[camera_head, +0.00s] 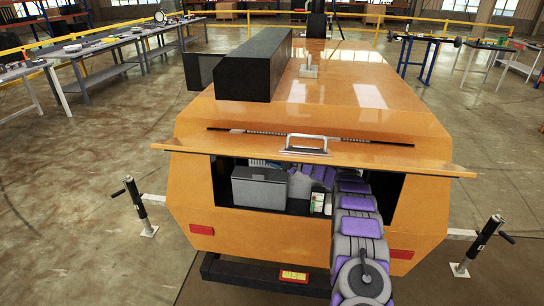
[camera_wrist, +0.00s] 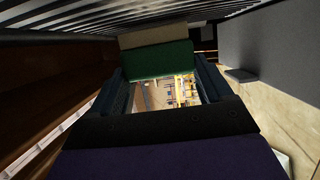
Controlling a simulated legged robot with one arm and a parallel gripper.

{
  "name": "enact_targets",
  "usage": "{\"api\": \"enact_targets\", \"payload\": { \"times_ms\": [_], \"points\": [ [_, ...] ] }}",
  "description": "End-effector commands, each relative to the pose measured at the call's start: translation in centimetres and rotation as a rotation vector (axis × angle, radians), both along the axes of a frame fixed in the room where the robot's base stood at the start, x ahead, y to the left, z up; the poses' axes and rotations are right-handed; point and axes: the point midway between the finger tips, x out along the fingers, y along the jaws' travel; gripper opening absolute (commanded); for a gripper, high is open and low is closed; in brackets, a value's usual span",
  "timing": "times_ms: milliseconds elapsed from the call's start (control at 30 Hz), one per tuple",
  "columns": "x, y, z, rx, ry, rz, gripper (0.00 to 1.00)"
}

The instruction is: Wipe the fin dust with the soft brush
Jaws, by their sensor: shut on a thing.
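In the wrist view my gripper (camera_wrist: 160,72) is shut on a block with a green body and a beige strip along its far side, which looks like the soft brush (camera_wrist: 165,60). The beige strip (camera_wrist: 153,36) points away from me, close to a row of grey fins (camera_wrist: 110,14) across the top. I cannot tell whether it touches them. No dust on the fins can be made out. In the head view my arm reaches into the open rear of the orange trailer (camera_head: 265,235), and the gripper tip and brush cannot be made out there.
A grey box (camera_head: 259,187) sits in the opening, left of my arm, with a small white-and-green item (camera_head: 317,201) beside it. The raised orange hatch (camera_head: 400,160) overhangs the opening. In the wrist view a grey wall (camera_wrist: 268,45) stands close on the right.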

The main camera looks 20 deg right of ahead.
Motion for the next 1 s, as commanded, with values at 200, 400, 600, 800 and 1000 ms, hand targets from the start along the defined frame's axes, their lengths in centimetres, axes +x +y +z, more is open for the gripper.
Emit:
{"api": "enact_targets", "payload": {
  "times_ms": [200, 400, 600, 800, 1000],
  "points": [
    [-1.0, -1.8, 0.7, -0.005, -0.013, -0.01, 0.42],
    [-2.0, -3.2, 0.3, -0.002, -0.008, -0.01, 0.42],
    [-2.3, -3.7, 0.1, -0.001, -0.004, -0.011, 0.42],
    [-3.0, -4.6, 0.1, -0.002, -0.003, -0.013, 0.42],
    [-4.0, -5.8, 0.2, -0.001, -0.003, -0.012, 0.42]
  ]
}}
